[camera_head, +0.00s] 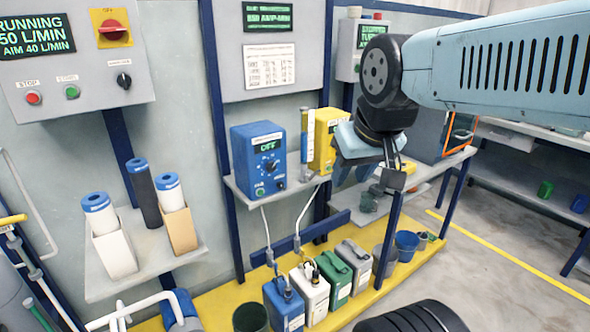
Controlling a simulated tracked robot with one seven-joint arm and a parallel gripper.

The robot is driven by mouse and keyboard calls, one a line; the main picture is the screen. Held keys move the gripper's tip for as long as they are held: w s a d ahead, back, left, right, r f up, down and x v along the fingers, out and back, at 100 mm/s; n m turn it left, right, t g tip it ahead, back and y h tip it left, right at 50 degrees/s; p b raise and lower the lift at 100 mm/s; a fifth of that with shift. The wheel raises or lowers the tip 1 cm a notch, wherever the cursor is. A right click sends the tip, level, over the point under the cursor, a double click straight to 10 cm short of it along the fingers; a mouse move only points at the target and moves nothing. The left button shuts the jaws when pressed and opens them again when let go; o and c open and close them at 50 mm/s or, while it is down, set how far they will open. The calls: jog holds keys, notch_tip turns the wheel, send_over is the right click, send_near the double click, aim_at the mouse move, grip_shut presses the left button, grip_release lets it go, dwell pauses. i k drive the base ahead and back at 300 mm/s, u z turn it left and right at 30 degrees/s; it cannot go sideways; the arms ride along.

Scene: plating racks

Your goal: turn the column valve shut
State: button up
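A yellow lever handle (12,220) sits on white pipework at the left edge, and it may be the column valve. It lies nearly level, and part of it is cut off by the frame edge. My gripper (394,172) hangs in the air right of centre, in front of the bench, far from that handle. Its fingers are small and dark here, and I cannot tell whether they are open or shut. I see nothing clearly held in it. A display (35,37) at upper left reads RUNNING, 50 L/MIN, AIM 40 L/MIN.
A shelf (185,255) with blue-capped cartridges stands right of the pipework. A blue dosing unit (266,160) and a yellow one (324,140) sit on a wall shelf. Several jerrycans, including a green one (333,272), stand on the yellow platform (385,292). The right floor is clear.

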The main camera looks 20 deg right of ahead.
aim_at(315, 175)
jog(key=z, duration=0.4)
jog(key=k, duration=1.05)
jog(key=u, duration=0.25)
jog(key=i, duration=1.5)
jog(key=z, duration=0.25)
